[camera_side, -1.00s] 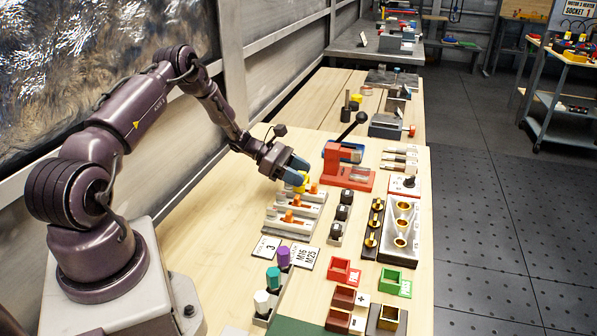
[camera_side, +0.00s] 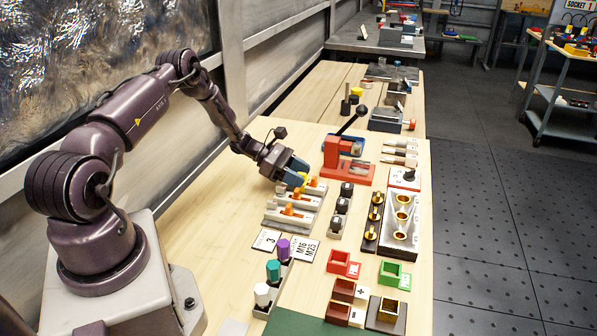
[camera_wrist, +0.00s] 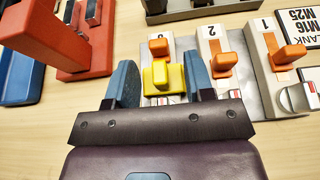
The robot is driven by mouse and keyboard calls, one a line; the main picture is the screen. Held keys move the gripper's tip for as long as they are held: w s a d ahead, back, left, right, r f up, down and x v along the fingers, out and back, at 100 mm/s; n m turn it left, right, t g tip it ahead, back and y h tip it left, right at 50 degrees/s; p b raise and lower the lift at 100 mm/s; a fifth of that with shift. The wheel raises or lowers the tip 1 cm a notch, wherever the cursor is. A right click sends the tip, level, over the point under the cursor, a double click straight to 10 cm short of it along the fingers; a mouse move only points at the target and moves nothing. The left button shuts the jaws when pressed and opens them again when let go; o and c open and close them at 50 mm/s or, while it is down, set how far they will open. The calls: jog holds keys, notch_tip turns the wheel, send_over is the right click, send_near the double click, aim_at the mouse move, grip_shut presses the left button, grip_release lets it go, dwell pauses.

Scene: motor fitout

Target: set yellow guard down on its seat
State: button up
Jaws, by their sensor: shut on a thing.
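The yellow guard (camera_wrist: 164,78) is between the two blue fingers of my gripper (camera_wrist: 163,84), which is shut on it. In the wrist view it is over the near part of the leftmost white switch block, in front of that block's orange lever (camera_wrist: 159,47). I cannot tell whether it touches the block. The middle block (camera_wrist: 209,45) and the block marked 1 (camera_wrist: 265,48) have orange levers and no yellow guard. In the side view, my gripper (camera_side: 293,171) is low over the far end of the switch row (camera_side: 291,211), and its fingers mostly hide the guard.
A red lever press (camera_side: 345,173) stands just beyond my gripper. Black-topped blocks (camera_side: 341,206) stand right of the switch row. Label cards (camera_side: 304,250) and a rack with coloured knobs (camera_side: 274,272) are nearer the camera. The wood left of the switches is clear.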

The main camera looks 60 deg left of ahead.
jog(key=o, duration=1)
jog(key=v, duration=1.3)
jog(key=shift+s+f+m, duration=0.15)
jog(key=shift+f+m, duration=0.15)
jog(key=shift+m, duration=0.1)
jog(key=shift+s+d+f+m+g, duration=0.3)
jog(key=shift+s+d+f+g, duration=0.4)
jog(key=shift+f, duration=0.1)
jog(key=s+d+r+m+g+y, duration=0.1)
jog(key=s+d+r+m+y, duration=0.2)
jog(key=d+r+m, duration=0.5)
jog(key=s+d+r+m+g+y, duration=0.1)
jog(key=s+d+r+m+y, duration=0.2)
jog(key=s+d+r+m, duration=0.3)
jog(key=s+d+r+m+y, duration=0.3)
jog(key=s+d+r+m, duration=0.1)
jog(key=d+r+m, duration=0.7)
jog(key=shift+s+d+r+g+y, duration=0.15)
jog(key=shift+d+r+g+y, duration=0.05)
jog(key=shift+d+r, duration=0.8)
jog(key=shift+s+d+r+g+y, duration=0.2)
jog(key=shift+d+r, duration=0.7)
jog(key=shift+d, duration=0.05)
